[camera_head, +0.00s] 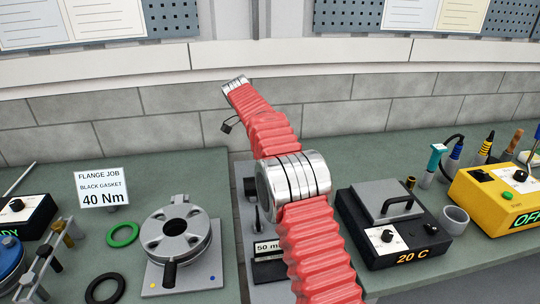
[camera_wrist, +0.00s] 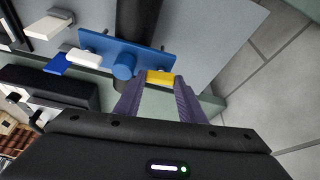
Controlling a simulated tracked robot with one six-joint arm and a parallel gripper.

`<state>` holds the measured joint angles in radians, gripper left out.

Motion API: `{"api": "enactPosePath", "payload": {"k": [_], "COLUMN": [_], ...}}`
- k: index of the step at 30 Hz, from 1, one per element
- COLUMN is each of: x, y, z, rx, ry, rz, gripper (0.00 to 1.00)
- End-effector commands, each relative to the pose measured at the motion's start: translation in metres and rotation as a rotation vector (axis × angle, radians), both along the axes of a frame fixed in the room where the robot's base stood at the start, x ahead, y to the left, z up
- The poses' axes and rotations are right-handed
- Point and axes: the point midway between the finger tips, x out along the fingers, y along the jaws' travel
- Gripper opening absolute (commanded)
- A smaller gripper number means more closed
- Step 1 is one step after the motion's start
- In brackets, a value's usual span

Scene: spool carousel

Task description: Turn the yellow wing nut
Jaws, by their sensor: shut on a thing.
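In the wrist view, the yellow wing nut (camera_wrist: 161,77) is a small yellow block between the purple fingertips of my gripper (camera_wrist: 160,84). The fingers are shut on it from both sides. It sits at the edge of a blue plate (camera_wrist: 105,45), beside a round blue knob (camera_wrist: 124,66). A dark cylinder (camera_wrist: 140,18) rises behind the plate. In the head view, my red ribbed arm reaches away toward the back wall. The fingers and wing nut do not show there.
In the head view, a grey flange (camera_head: 175,231), a green gasket (camera_head: 122,235) and a black gasket (camera_head: 104,290) lie on the left bench. A grey-lidded heater (camera_head: 388,216) and a yellow box (camera_head: 500,195) stand on the right. A block wall (camera_head: 400,100) closes the back.

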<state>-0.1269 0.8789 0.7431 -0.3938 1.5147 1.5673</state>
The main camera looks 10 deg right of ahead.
Motion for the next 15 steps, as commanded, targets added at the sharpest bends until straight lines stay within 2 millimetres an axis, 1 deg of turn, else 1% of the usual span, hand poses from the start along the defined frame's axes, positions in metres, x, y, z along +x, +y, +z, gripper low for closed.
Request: {"api": "enactPosePath", "payload": {"k": [6, 15], "x": [0.0018, 0.002], "y": [0.002, 0.0022], "z": [0.0, 0.0002], "rx": [0.002, 0.002], "ry": [-0.003, -0.003], "rz": [-0.089, -0.152], "gripper": [0.14, 0.14]}}
